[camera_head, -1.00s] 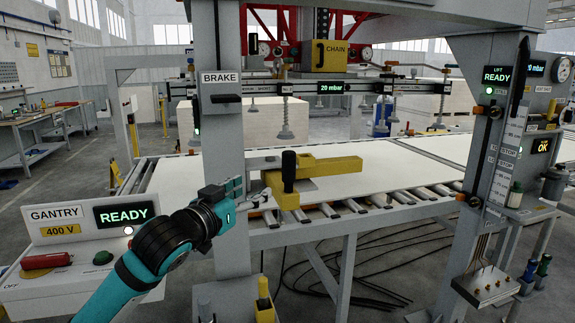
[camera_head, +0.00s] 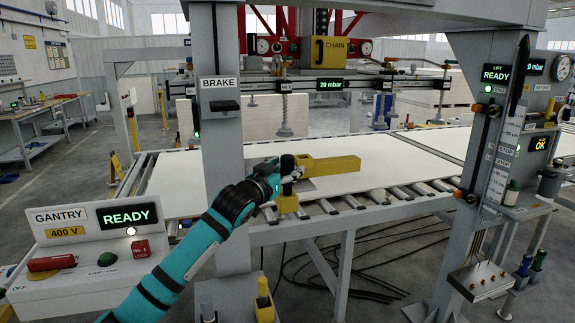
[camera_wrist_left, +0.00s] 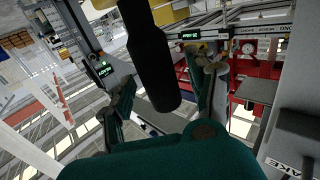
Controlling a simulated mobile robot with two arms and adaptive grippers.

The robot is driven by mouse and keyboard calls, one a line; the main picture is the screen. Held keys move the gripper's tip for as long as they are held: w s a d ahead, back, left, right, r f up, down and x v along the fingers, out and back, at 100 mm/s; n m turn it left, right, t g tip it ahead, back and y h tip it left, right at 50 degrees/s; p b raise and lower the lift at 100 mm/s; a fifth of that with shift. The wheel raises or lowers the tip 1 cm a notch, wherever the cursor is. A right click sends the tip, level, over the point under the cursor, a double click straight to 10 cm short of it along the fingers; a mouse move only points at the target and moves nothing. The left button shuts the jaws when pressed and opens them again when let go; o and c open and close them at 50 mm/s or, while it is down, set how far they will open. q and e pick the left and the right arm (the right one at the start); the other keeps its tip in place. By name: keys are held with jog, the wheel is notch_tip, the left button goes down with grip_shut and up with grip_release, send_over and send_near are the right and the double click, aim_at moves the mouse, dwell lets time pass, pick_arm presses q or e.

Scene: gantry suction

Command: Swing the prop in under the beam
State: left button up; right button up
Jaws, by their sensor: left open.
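The prop is a yellow bar (camera_head: 332,165) on a yellow post, pointing right over the near edge of the white sheet (camera_head: 390,155). Its upright black handle (camera_head: 287,166) is partly hidden by my left gripper (camera_head: 282,178). In the left wrist view the black handle (camera_wrist_left: 150,60) stands between the spread fingers of my left gripper (camera_wrist_left: 165,88). The fingers are open; contact with the handle cannot be told. The grey beam (camera_head: 262,87) with suction cups hangs above and behind the bar. My right gripper does not show.
A grey gantry column (camera_head: 222,140) with a BRAKE lever stands close beside my left arm. The GANTRY panel (camera_head: 85,240) reads READY at front left. A second column (camera_head: 480,150) with a scale stands at right. Rollers (camera_head: 350,203) line the table's near edge.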

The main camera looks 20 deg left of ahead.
pick_arm(q)
jog(key=shift+w+d, duration=0.1)
jog(key=shift+w, duration=0.4)
grip_shut()
jog(key=shift+w+f, duration=0.1)
